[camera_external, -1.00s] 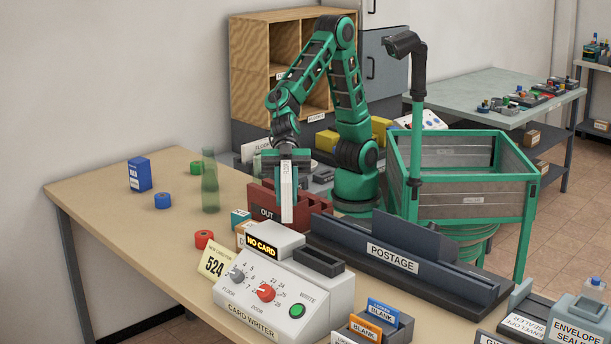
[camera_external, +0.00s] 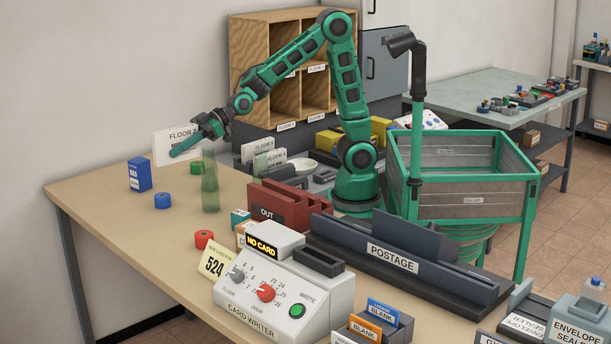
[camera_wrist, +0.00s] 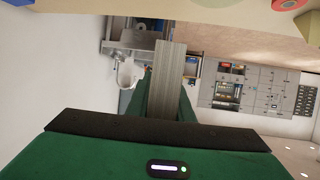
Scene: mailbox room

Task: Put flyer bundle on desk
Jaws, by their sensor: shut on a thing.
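The flyer bundle (camera_external: 165,148), a white upright stack marked FLOOR 2, is held above the far left part of the desk (camera_external: 105,192). My gripper (camera_external: 188,144) is shut on it from its right side. In the wrist view the bundle (camera_wrist: 168,75) shows its layered grey edge between my green fingers (camera_wrist: 165,108). The external view does not show clearly whether its lower edge touches anything; it appears above the desk, behind the blue box (camera_external: 139,174).
A red OUT tray (camera_external: 275,203) and the card writer (camera_external: 260,285) stand to the right. The desk's left front is clear.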

